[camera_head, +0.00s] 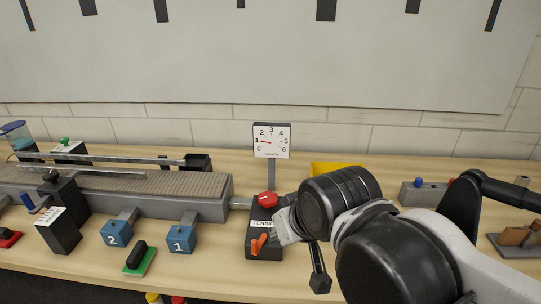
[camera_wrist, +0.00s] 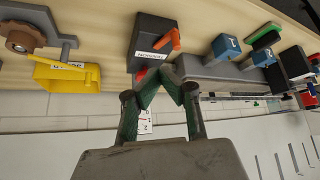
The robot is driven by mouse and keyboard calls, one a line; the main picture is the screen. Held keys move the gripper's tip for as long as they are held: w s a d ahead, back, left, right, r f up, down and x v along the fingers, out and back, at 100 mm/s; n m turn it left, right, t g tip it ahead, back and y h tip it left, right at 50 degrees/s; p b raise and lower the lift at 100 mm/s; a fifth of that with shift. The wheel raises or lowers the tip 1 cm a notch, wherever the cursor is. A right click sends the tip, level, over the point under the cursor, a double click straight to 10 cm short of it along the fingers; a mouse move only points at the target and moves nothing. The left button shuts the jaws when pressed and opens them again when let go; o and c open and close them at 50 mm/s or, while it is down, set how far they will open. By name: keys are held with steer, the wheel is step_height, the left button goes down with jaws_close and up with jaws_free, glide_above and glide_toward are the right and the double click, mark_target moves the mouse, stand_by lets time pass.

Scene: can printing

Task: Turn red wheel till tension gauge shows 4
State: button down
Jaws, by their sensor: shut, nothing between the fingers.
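The tension gauge (camera_head: 272,141) is a white square dial on a grey post behind the black tension box (camera_head: 264,244). Its red needle points left, close to the 1. The red wheel (camera_head: 267,199) is on top of that box, above its label and an orange lever (camera_head: 258,244). In the wrist view, my gripper (camera_wrist: 160,76) is shut and empty, its green-padded fingertips together by the box. A bit of the red wheel (camera_wrist: 141,75) shows beside the fingertips; the rest is hidden. I cannot tell whether they touch. The gauge (camera_wrist: 143,123) shows partly between the fingers.
A conveyor (camera_head: 140,190) runs left of the box. Blue blocks marked 2 (camera_head: 116,233) and 1 (camera_head: 181,239) stand in front of it. A yellow box (camera_wrist: 66,75) is on the other side, partly behind my arm in the head view. A wall is behind the table.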

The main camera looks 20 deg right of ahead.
stand_by(0.4)
steer(key=c, duration=2.1)
jaws_free()
steer(key=shift+r, duration=0.15)
steer(key=shift+o, duration=1.3)
steer(key=shift+w+r, duration=0.3)
steer(key=o, duration=0.8)
steer(key=w+r+n+p, duration=0.1)
steer(key=w, duration=0.1)
steer(key=w+d+r+n+g+p, duration=0.1)
steer(key=r, duration=0.1)
steer(key=shift+w+n+g, duration=0.3)
steer(key=shift+w, duration=0.05)
steer(key=shift+o, duration=0.7)
steer(key=w+d+r+n+g+p, duration=0.1)
steer(key=w+r+n+g+p, duration=0.1)
steer(key=w, duration=0.4)
steer(key=shift+d+r+n+p, duration=0.15)
steer(key=shift+d+n+p, duration=0.1)
steer(key=shift+n+p, duration=0.45)
steer(key=n+g+p, duration=0.4)
steer(key=n+p, duration=0.1)
steer(key=n, duration=0.2)
glide_above(268, 197)
step_height(268, 197, down, 3)
step_height(268, 197, down, 13)
steer(key=shift+f, duration=0.1)
